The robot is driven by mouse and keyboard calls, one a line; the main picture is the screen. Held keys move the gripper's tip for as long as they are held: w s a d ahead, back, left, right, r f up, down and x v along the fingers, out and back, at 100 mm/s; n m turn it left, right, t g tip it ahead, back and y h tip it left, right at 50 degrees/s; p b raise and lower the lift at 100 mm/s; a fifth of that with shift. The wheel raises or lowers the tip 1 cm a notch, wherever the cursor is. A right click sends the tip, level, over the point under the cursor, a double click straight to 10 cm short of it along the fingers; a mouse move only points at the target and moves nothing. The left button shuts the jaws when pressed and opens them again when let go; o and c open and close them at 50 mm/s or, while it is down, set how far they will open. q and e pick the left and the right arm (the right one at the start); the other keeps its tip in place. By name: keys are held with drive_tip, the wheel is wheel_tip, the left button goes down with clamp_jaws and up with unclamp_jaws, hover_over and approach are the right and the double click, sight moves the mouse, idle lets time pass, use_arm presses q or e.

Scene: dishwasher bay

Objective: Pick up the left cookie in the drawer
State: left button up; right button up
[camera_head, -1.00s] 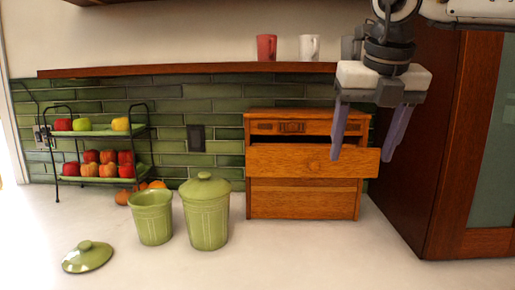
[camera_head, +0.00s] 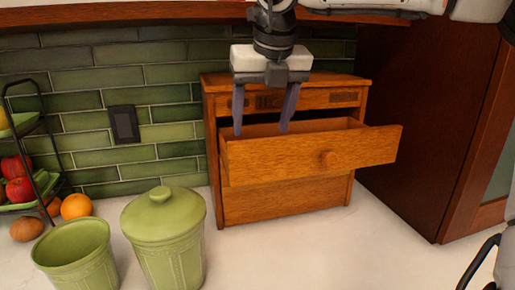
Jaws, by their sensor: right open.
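A small wooden chest stands on the counter against the green tiles, and its middle drawer (camera_head: 310,158) is pulled out. The drawer's inside shows only as a narrow strip behind its front, and no cookie can be seen in it. My right gripper (camera_head: 262,130) points down over the left part of the open drawer. Its two purple fingers are apart with nothing between them. The fingertips are close to the drawer's opening; I cannot tell whether they are inside it. My left gripper is not in view.
A lidded green canister (camera_head: 165,240) and an open green canister (camera_head: 78,258) stand left of the chest. A fruit rack (camera_head: 30,170) is at the far left. A dark wooden cabinet (camera_head: 425,120) is close on the right. A shelf edge (camera_head: 130,14) runs above.

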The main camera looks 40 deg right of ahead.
drive_tip(key=x, duration=0.2)
drive_tip(key=p+x, duration=0.1)
drive_tip(key=x, duration=0.1)
drive_tip(key=shift+s+d+f, duration=0.15)
drive_tip(key=shift+d+f, duration=0.15)
drive_tip(key=shift+f, duration=0.25)
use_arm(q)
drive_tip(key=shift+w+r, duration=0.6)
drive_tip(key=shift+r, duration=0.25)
use_arm(e)
drive_tip(key=c, duration=0.7)
